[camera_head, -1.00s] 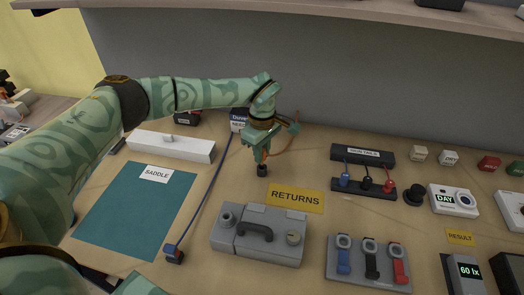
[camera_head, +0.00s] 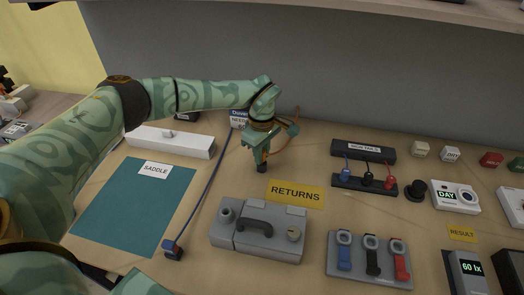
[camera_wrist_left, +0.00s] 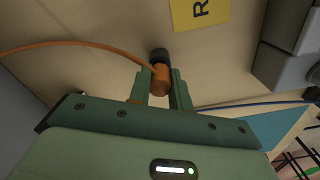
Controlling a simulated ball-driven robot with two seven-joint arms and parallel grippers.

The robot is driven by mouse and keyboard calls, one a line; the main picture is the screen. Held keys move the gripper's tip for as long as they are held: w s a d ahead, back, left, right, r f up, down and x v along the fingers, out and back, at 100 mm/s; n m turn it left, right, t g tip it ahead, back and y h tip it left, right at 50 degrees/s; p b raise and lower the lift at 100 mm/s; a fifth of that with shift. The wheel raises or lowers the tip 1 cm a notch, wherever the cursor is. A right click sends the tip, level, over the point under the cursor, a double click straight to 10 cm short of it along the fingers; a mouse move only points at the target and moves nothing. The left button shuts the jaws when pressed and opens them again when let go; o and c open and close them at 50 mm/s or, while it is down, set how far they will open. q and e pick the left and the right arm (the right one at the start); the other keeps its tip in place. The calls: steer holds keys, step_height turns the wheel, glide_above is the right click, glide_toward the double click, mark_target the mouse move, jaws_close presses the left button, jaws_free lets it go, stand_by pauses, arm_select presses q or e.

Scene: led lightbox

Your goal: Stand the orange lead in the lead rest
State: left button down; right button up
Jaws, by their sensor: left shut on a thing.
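My left gripper (camera_head: 262,150) is shut on the orange lead, pointing down over the table behind the yellow RETURNS label. The orange plug (camera_wrist_left: 160,80) shows between the fingers in the left wrist view, and its cable (camera_wrist_left: 80,44) curves away to the left there. A small black cylinder (camera_head: 262,168) is directly below the plug; it also shows in the left wrist view (camera_wrist_left: 159,56). I cannot tell whether it is the lead rest or part of the lead, nor whether the plug is seated in it. My right gripper is not in view.
A grey case (camera_head: 260,232) stands in front of the RETURNS label (camera_head: 296,194). A blue lead (camera_head: 205,190) runs along the left to a dark block (camera_head: 173,252). A teal mat (camera_head: 135,205), white bar (camera_head: 170,142) and black terminal strip (camera_head: 364,183) lie around.

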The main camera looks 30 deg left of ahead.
arm_select(q)
steer(key=shift+f, duration=0.7)
steer(key=c, duration=1.2)
jaws_free()
step_height(320, 180, up, 16)
steer(key=p, duration=0.2)
steer(key=shift+r, duration=0.15)
